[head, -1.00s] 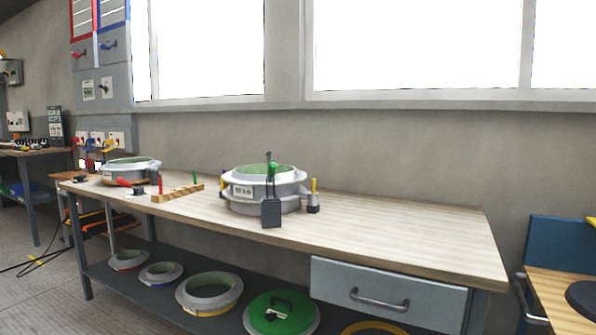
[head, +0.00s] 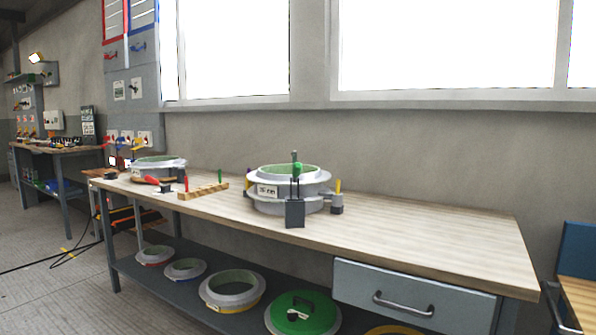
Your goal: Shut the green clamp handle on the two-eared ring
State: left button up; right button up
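I cannot tell from here how far the handle is from shut. A yellow-handled clamp (head: 338,187) is at the ring's right side, and a purple bit shows at its left. Neither of my grippers is in view.
The bench top (head: 440,220) is clear to the right. A smaller ring mould (head: 158,164) and a wooden rack (head: 203,191) with upright handles are at the left. A drawer (head: 400,295) is below, and several rings lie on the lower shelf. A blue panel (head: 578,255) stands at far right.

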aim_at(297, 166)
jog(key=z, duration=0.05)
jog(key=i, duration=0.9)
jog(key=u, duration=0.05)
